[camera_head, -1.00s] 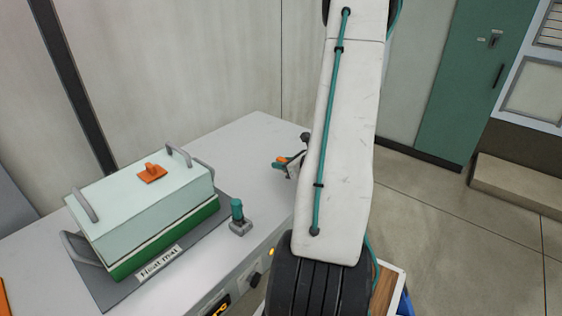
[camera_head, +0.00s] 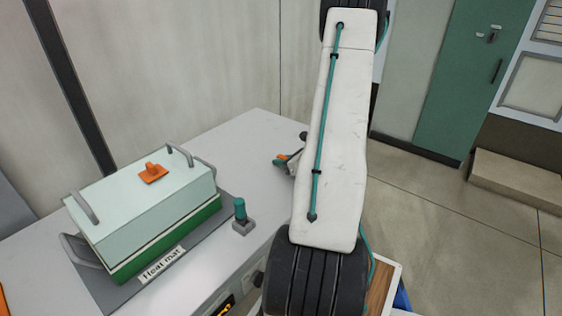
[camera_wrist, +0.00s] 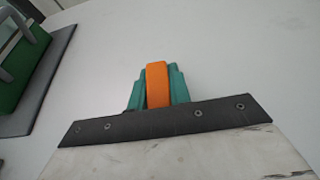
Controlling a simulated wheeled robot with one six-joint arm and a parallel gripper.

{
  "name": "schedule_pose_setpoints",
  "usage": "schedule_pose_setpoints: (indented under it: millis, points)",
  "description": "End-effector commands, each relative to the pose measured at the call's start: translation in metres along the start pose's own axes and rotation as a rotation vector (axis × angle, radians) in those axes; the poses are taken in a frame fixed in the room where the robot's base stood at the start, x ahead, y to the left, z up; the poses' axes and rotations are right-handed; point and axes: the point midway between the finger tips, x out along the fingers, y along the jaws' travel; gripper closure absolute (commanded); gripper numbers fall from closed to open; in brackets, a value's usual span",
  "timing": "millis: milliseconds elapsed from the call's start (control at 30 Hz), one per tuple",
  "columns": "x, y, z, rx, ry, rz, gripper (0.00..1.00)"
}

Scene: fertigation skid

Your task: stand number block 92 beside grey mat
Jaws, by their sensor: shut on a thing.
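The grey mat (camera_head: 222,222) lies on the pale bench at the left, with a label on its front part. A pale-lidded green box with grey handles (camera_head: 150,205) stands on it. My gripper (camera_head: 284,161) is over the bench, right of the mat, and is partly hidden by my arm. In the wrist view, my gripper's teal fingers (camera_wrist: 178,86) are shut on an orange block (camera_wrist: 157,84). No number shows on it, so I cannot read 92. I cannot tell whether it touches the bench. The mat's edge (camera_wrist: 52,88) is at the left there.
A small teal-topped grey fixture (camera_head: 242,218) stands by the mat's right edge. The bench top (camera_head: 235,150) is clear behind the mat and around my gripper. A wall borders the bench at the back. A green cabinet (camera_head: 470,80) stands at the right.

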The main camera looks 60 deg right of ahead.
Motion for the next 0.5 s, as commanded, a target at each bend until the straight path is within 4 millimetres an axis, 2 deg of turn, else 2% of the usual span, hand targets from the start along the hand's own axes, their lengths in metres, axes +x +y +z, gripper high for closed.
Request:
schedule_pose_setpoints:
  millis: [33,67,100,133,500]
  points:
    - [0.001,0.0004,-0.0017,0.001,0.0,0.001,1.0]
    - [0.001,0.0005,-0.0015,0.0,0.0,0.001,0.75]
    - [0.001,0.0006,-0.0012,0.0,0.0,0.001,0.64]
    - [0.0011,0.0008,-0.0012,0.0,0.0,0.001,0.59]
    - [-0.0027,0.0011,0.0015,0.0,0.0,0.001,0.59]
